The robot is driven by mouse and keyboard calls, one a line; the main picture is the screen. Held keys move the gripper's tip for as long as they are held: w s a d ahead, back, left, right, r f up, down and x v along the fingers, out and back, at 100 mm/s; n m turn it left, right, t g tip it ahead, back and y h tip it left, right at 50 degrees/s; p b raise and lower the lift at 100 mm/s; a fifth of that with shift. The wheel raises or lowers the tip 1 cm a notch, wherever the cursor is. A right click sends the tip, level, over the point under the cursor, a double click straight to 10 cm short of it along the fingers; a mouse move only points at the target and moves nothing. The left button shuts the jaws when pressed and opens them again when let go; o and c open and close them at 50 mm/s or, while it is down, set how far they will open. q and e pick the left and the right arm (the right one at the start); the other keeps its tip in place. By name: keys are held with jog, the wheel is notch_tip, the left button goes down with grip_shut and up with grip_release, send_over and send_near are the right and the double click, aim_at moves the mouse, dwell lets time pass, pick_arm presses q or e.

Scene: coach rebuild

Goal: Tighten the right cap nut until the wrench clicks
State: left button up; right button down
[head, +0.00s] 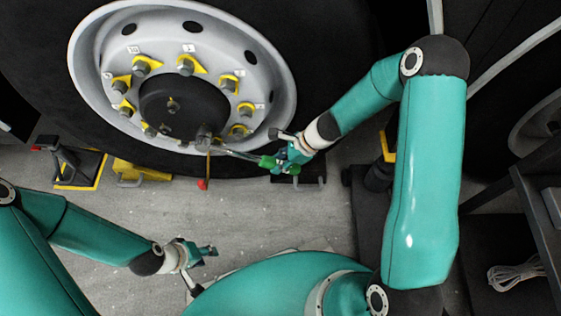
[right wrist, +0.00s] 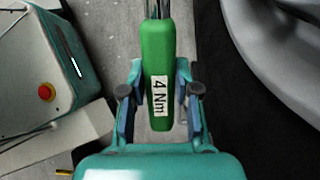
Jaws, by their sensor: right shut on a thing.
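My right gripper (head: 277,163) is shut on the green handle (right wrist: 158,65) of a wrench, marked "4 Nm" in the right wrist view. The wrench's metal shaft (head: 238,154) runs left to a grey head (head: 204,136) at the lower right of the dark hub centre (head: 180,102). The head appears to sit over a nut there and hides it; I cannot tell how well it is seated.
The grey wheel rim (head: 275,92) carries several wheel nuts with yellow pointers around the hub. A black and yellow stand (head: 78,165) and yellow chock (head: 140,172) stand by the tyre. Coiled cord (head: 515,275) lies at right.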

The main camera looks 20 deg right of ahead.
jog(key=shift+w+a+f+y+b, duration=0.15)
jog(key=shift+f+b, duration=0.3)
jog(key=shift+b, duration=0.65)
jog(key=shift+a+f+y+b, duration=0.2)
jog(key=shift+f+b, duration=0.2)
jog(key=shift+b, duration=0.65)
jog(key=shift+a+b, duration=0.1)
jog(key=shift+b, duration=0.25)
jog(key=shift+f, duration=0.1)
jog(key=shift+w+a+f+t+y+b, duration=0.15)
jog(key=shift+a+f+y+b, duration=0.2)
jog(key=shift+b, duration=0.8)
jog(key=shift+w+a+f+t+y+b, duration=0.15)
jog(key=shift+f+b, duration=0.3)
jog(key=shift+b, duration=0.7)
jog(key=shift+s, duration=0.1)
